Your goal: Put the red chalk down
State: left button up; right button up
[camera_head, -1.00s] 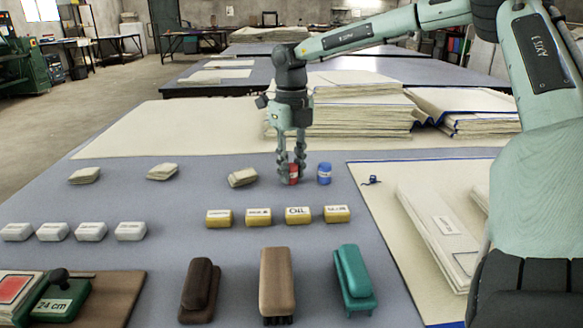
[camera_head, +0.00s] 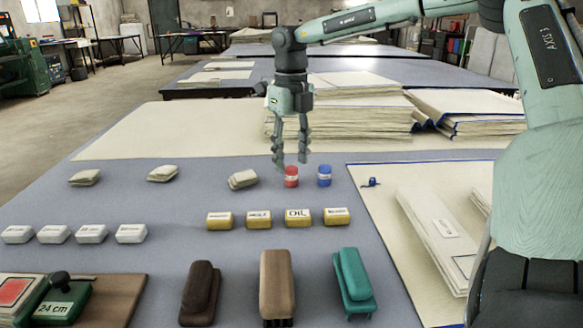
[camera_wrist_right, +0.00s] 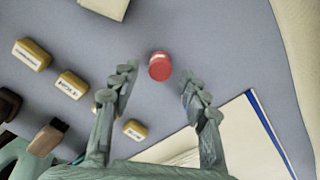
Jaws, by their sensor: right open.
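The red chalk (camera_head: 291,177) is a short red cylinder with a pale label. It stands upright on the blue-grey table, just left of the blue chalk (camera_head: 325,176). My right gripper (camera_head: 291,161) is open and empty, its fingers just above and behind the red chalk. In the right wrist view the red chalk (camera_wrist_right: 160,66) lies beyond and between the spread fingertips (camera_wrist_right: 158,76), touching neither. My left gripper is not in view.
A folded beige cloth (camera_head: 243,180) lies left of the red chalk. Several yellow blocks (camera_head: 298,217) line up in front, with brushes (camera_head: 277,285) nearer. Cloth stacks (camera_head: 365,115) rise behind. A blue-edged cloth (camera_head: 380,215) lies right.

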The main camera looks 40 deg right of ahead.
aim_at(291, 168)
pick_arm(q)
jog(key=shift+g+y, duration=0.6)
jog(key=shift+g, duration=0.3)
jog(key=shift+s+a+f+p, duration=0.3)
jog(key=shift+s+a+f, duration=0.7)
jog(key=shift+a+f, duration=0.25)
pick_arm(e)
notch_tip(291, 168, up, 9)
jog(key=shift+f, duration=0.2)
